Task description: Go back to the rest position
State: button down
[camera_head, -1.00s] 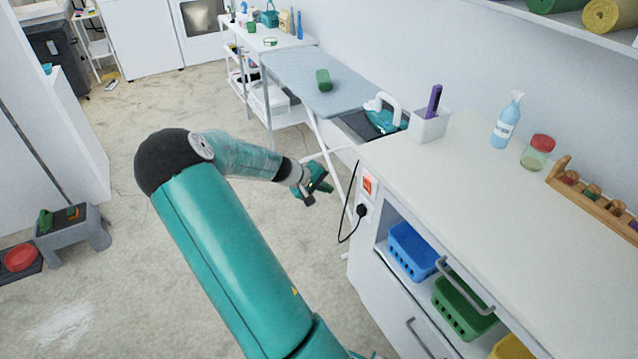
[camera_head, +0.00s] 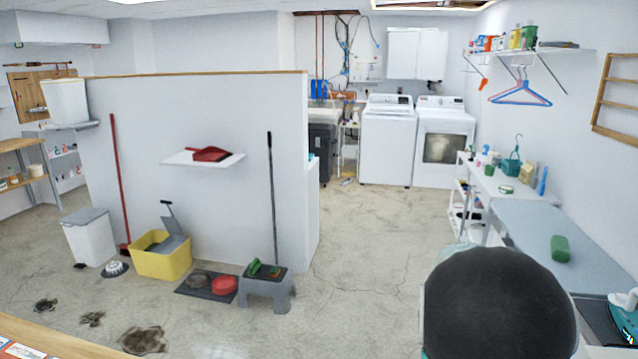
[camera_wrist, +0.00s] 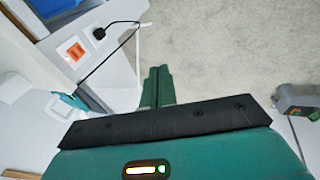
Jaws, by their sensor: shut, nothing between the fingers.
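My gripper (camera_wrist: 157,86) shows in the wrist view as two green fingers lying together, shut and empty. It is above the pale concrete floor, to the right of the white cabinet side with an orange-red switch (camera_wrist: 76,51) and a black plug with a cord. In the head view my gripper is hidden; only a rounded black joint of my arm shows at the bottom right.
An ironing board (camera_head: 545,228) with a green item on it stands at the right. A grey step stool (camera_head: 266,290), a yellow litter box (camera_head: 160,262) and a white bin (camera_head: 88,238) stand along the partition. Dark stains mark the floor at left. The middle floor is clear.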

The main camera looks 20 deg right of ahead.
jog(key=s+a+r+n+t+y, duration=0.1)
jog(key=a+r+t, duration=0.1)
jog(key=a+r, duration=0.45)
jog(key=s+a+r+n+t+y, duration=0.15)
jog(key=a+r, duration=0.25)
jog(key=a, duration=0.6)
jog(key=s+a+r+n+t+y, duration=0.1)
jog(key=s+a+r, duration=0.2)
jog(key=s+a, duration=0.2)
jog(key=s+a+r+n+t+y, duration=0.1)
jog(key=s+a+r+n, duration=0.1)
jog(key=s+a, duration=0.3)
jog(key=a+r, duration=0.1)
jog(key=a, duration=0.2)
jog(key=shift+a+r, duration=0.15)
jog(key=shift+a, duration=0.15)
jog(key=shift+d, duration=0.15)
